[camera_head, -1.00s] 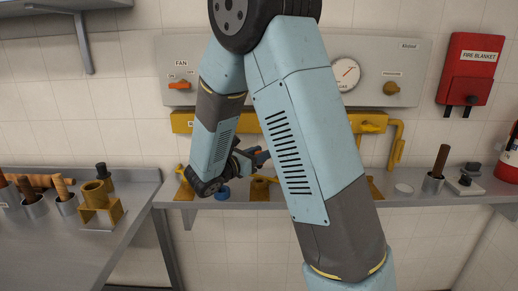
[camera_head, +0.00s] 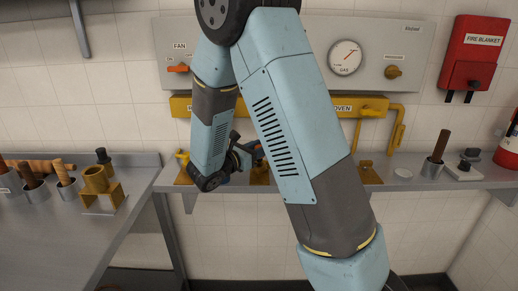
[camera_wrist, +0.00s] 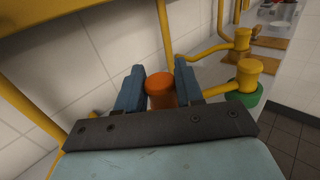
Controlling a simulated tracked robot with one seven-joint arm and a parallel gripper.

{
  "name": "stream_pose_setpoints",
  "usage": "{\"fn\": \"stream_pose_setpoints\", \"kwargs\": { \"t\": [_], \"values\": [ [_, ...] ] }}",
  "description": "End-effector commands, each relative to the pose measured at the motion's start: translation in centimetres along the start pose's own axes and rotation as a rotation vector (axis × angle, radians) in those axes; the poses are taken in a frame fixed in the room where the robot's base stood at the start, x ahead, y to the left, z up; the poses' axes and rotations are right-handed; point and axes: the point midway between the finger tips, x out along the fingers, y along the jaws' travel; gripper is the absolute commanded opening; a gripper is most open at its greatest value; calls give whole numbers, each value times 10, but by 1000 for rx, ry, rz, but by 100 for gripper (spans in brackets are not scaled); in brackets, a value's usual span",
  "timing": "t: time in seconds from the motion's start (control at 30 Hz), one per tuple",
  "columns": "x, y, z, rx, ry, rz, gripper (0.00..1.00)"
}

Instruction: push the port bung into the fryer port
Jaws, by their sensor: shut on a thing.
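In the wrist view my gripper (camera_wrist: 158,85) is shut on an orange cylinder (camera_wrist: 161,92), which I take as the port bung; it sits between the two blue fingers. In the head view my gripper (camera_head: 252,151) is low over the wall shelf, partly hidden behind my arm, with a bit of orange at its tip. Yellow port fittings stand on the shelf, one at left (camera_head: 183,170), one below the gripper (camera_head: 260,176) and one at right (camera_head: 366,172). I cannot tell which is the fryer port. The wrist view shows a yellow fitting (camera_wrist: 249,73) beside the bung.
A green disc (camera_wrist: 246,97) lies under that fitting. A yellow pipe rail (camera_head: 345,107) runs along the wall above the shelf (camera_head: 300,198). A cup with a brown rod (camera_head: 437,155) stands at right. A steel table (camera_head: 70,235) with a brass fitting (camera_head: 97,182) is at left.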

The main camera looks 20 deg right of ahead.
Motion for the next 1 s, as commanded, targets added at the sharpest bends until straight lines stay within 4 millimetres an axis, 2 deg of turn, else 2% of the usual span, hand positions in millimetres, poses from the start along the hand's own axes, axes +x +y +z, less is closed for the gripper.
{"fn": "stream_pose_setpoints", "kwargs": {
  "t": [0.6, 1.0],
  "values": [
    [0, 0, 0, 0, 0, 0, 5],
    [0, 0, -7, 0, 0, 0, 5]
  ]
}}
